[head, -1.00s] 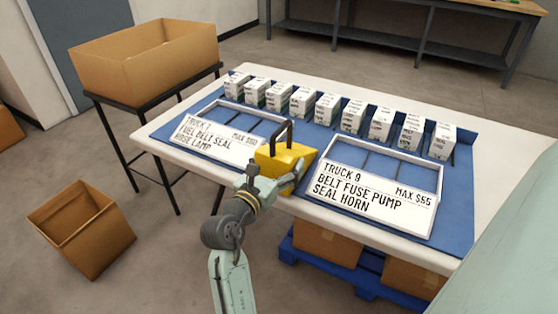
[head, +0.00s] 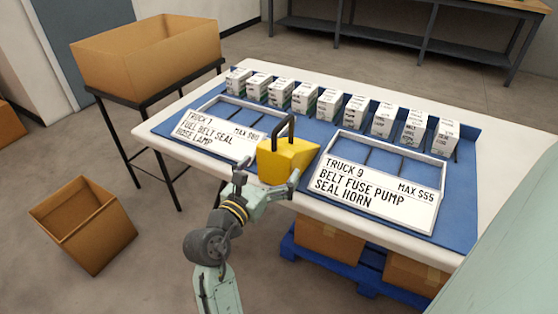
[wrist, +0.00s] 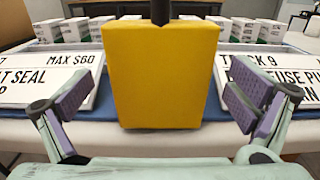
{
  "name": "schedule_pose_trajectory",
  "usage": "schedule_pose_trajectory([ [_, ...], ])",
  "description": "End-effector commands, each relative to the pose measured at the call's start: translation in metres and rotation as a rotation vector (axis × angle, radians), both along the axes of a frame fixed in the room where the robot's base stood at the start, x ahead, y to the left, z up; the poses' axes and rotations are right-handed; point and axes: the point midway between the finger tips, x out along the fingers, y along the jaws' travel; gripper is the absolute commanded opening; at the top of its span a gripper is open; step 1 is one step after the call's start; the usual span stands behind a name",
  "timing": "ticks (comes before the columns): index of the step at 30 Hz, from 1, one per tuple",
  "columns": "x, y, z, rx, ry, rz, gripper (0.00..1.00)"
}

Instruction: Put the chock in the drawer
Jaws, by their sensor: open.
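The yellow wedge-shaped chock (head: 286,160) with a dark handle stands at the table's front edge, between the two sign trays. In the wrist view its flat yellow face (wrist: 160,80) fills the middle, with the handle rising above. My gripper (head: 266,186) is open just in front of the chock. In the wrist view its purple pads stand wide apart, left and right of the chock, with gaps on both sides. I cannot tell how far the pads reach along its sides. No drawer can be made out in these views.
The Truck 7 tray (head: 207,139) and Truck 9 tray (head: 372,197) flank the chock on the blue mat. Several white boxes (head: 330,104) line the back. A large carton (head: 150,60) stands on a stand at left; an open carton (head: 88,235) lies on the floor.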

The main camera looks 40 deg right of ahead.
Motion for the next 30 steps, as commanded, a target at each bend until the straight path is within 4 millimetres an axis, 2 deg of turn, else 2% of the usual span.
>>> schedule_pose_trajectory([
  [3,-0.010,0.026,-0.003,0.001,0.000,0.004,1.00],
  [9,-0.022,0.054,-0.001,0.001,0.000,0.002,1.00],
  [13,-0.026,0.062,-0.001,0.000,0.000,0.001,1.00],
  [21,-0.026,0.065,0.001,0.001,-0.005,0.003,1.00],
  [23,-0.019,0.070,0.004,0.005,-0.035,0.030,1.00],
  [26,0.011,0.098,0.022,0.035,-0.177,0.156,1.00],
  [29,0.057,0.157,0.055,0.131,-0.430,0.394,1.00],
  [30,0.075,0.189,0.072,0.195,-0.547,0.513,1.00],
])
